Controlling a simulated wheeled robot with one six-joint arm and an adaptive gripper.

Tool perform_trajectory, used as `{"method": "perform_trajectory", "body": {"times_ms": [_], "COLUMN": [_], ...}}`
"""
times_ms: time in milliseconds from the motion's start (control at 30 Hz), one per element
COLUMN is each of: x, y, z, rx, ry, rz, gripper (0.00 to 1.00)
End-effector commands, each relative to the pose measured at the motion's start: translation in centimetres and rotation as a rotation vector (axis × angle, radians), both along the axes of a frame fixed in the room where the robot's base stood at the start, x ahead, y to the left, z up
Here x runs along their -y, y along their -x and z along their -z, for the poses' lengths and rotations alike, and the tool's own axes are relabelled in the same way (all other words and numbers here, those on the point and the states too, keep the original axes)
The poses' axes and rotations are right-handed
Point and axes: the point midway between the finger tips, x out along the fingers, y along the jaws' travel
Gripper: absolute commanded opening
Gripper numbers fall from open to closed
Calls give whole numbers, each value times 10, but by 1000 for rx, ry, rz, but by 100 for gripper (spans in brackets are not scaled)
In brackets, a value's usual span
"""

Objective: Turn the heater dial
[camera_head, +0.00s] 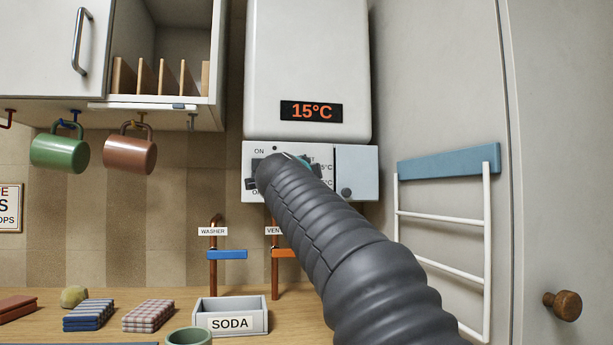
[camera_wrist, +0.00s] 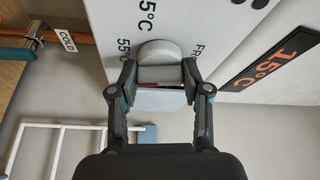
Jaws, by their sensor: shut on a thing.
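The heater dial (camera_wrist: 160,50) is a round pale grey knob with a raised bar across it. It stands on the white heater panel (camera_head: 250,155), below the white heater (camera_head: 305,70), whose display (camera_head: 311,111) reads 15°C. My gripper (camera_wrist: 160,73) has one finger on each side of the dial's bar and is shut on it. Marks such as 55 and 5°C show around the dial, some partly hidden. In the head view my arm covers the dial and most of the gripper. The display also shows in the wrist view (camera_wrist: 278,62).
A white towel rack (camera_head: 440,218) stands further right. Copper pipes with a blue handle (camera_head: 227,254) and an orange handle (camera_head: 285,253) run below. Green (camera_head: 60,153) and brown (camera_head: 130,154) mugs hang left.

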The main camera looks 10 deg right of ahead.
Motion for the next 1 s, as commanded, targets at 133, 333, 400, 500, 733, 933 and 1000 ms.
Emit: {"method": "perform_trajectory", "body": {"times_ms": [133,333,400,500,733,933,1000], "x": [0,0,0,0,-1,-1,-1], "y": [0,0,0,0,0,0,0], "z": [-2,-2,-2,-2,-2,-2,-2], "rx": [4,3,3,2,2,3,3], "ry": [-91,-173,-189,-207,-218,-216,-216], "rz": [-2,-2,-2,-1,-2,-3,-3], "gripper": [13,13,13,13,13,13,55]}}
